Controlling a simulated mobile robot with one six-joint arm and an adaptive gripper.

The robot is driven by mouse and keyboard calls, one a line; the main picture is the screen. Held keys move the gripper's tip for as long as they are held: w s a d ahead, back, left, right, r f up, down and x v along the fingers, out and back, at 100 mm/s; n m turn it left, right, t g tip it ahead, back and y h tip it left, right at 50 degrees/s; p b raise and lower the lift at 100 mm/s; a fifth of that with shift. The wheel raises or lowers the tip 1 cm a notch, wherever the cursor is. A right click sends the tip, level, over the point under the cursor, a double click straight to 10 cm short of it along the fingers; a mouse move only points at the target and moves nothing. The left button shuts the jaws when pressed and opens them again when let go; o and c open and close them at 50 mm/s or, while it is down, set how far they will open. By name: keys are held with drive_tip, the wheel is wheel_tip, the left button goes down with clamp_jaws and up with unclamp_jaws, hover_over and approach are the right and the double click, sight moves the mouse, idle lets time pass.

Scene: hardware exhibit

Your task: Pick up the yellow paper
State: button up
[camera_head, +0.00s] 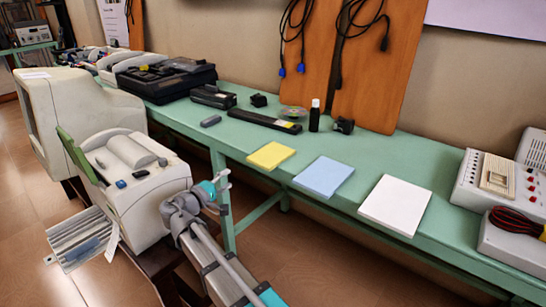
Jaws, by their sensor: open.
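The yellow paper (271,156) lies flat on the green table (400,155), close to its front edge and left of a light blue paper. It shows whole, with nothing on top of it. Part of my own arm rises from the bottom of the view, in front of the table and below and left of the yellow paper. Nothing is seen touching the yellow paper.
A blue paper (323,176) and a white paper (396,205) lie to the right. Behind are a black bar (264,121), a black bottle (314,116) and a disc (293,112). A beige machine (135,180) stands front left. White control boxes (500,183) stand at right.

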sight(253, 163)
drive_tip(key=shift+w, duration=0.1)
drive_tip(key=shift+x, duration=4.25)
drive_tip(key=shift+d, duration=0.1)
drive_tip(key=shift+x, duration=2.55)
clamp_jaws()
